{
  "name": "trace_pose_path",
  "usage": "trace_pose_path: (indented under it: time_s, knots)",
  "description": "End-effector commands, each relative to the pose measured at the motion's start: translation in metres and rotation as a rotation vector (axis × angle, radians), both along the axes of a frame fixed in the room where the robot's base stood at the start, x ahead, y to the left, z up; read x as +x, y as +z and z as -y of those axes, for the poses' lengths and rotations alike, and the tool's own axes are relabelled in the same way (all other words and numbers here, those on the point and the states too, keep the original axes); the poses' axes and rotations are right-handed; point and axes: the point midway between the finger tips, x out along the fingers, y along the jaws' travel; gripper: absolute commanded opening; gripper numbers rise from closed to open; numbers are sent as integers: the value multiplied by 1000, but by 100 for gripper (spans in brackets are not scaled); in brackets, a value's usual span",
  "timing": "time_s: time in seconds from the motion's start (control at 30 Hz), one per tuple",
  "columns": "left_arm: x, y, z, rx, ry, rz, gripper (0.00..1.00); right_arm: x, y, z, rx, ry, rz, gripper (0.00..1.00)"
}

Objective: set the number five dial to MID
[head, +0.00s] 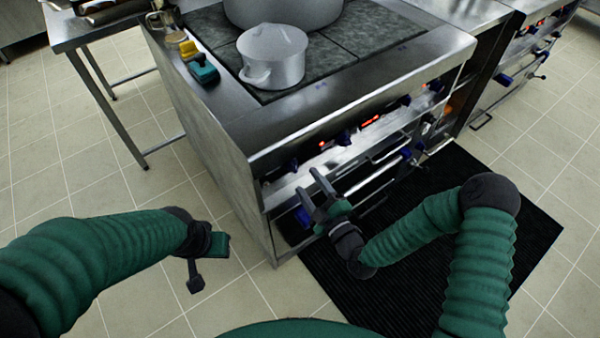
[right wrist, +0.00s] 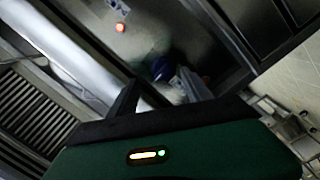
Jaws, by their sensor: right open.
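The stove's front panel (head: 330,155) carries a row of blue dials, with one near the left end (head: 292,165), one left of the middle (head: 343,138) and others further right. I cannot read their numbers or settings, so I cannot tell which is number five. My right gripper (head: 309,184) is open and empty, its fingers pointing up toward the left part of the panel, close below the dials. In the right wrist view a blue dial (right wrist: 160,68) shows beyond a dark finger, apart from it. My left gripper (head: 205,263) hangs over the floor left of the stove, holding nothing visible.
A steel rail and lower blue knobs (head: 303,217) run along the stove front, close to my right gripper. Pots (head: 272,55) stand on the cooktop. A black mat (head: 510,215) lies before the stove. A steel table (head: 75,30) stands at the back left.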

Motion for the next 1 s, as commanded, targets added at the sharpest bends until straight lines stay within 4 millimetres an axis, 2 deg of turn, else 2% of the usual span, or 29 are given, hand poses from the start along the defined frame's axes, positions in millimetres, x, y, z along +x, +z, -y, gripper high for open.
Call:
trace_pose_path:
  time_s: [0.1,0.23,0.57,0.67,1.0]
  knots:
    - [0,-6,0,0,0,0,35,24,-1,-15,-2,0,3,58]
    - [0,-8,0,0,1,0,35,40,-1,-27,-5,2,1,58]
    - [0,-8,0,0,1,0,35,47,0,-27,-1,2,-1,58]
    - [0,-8,0,0,1,0,35,47,0,-27,-1,2,0,47]
    - [0,-8,0,0,1,0,35,46,1,-29,-2,5,1,3]
